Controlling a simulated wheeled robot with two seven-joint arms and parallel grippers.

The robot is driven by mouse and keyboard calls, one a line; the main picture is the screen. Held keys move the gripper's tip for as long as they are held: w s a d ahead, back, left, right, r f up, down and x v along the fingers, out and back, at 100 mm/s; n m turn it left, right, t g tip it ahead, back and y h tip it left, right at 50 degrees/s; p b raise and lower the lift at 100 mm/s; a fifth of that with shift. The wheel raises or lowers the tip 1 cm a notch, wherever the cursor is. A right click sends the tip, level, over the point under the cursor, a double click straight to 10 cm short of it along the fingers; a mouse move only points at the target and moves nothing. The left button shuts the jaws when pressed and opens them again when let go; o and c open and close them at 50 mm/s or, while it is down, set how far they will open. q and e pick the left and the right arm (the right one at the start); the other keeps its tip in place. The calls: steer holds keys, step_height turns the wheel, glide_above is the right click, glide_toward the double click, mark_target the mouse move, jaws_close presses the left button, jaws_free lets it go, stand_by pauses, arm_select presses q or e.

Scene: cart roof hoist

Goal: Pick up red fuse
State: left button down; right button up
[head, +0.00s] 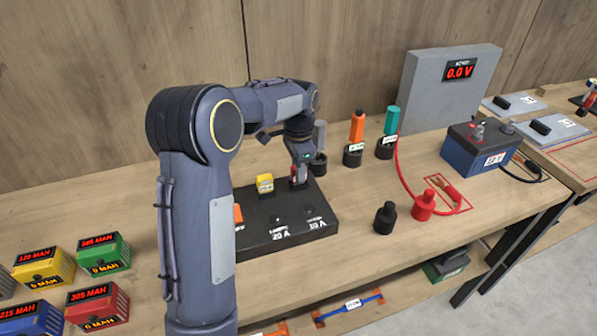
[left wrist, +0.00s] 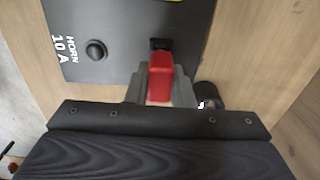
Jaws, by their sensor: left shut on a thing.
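The red fuse (left wrist: 160,77) is between the two grey fingers of my left gripper in the left wrist view. My left gripper (head: 299,176) is shut on it, at the far right part of the black fuse panel (head: 262,240). A dark slot shows just beyond the fuse in the left wrist view; I cannot tell whether the fuse still sits in the panel. In the head view the fuse is small and mostly covered by the gripper. My right gripper is not in view.
A yellow fuse (head: 265,183) and an orange fuse (head: 238,214) stand on the panel. Orange (head: 357,126) and teal (head: 391,121) handled tools stand behind it. A battery (head: 480,148) and red cable lie right. Coloured MAH boxes stand left.

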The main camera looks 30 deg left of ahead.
arm_select(q)
step_height(320, 180, up, 2)
steer(key=shift+r, duration=0.2)
steer(key=s+d+r+b, duration=0.2)
steer(key=s+d+r, duration=0.7)
steer(key=d+r, duration=0.1)
steer(key=shift+s+d, duration=0.2)
stand_by(0.5)
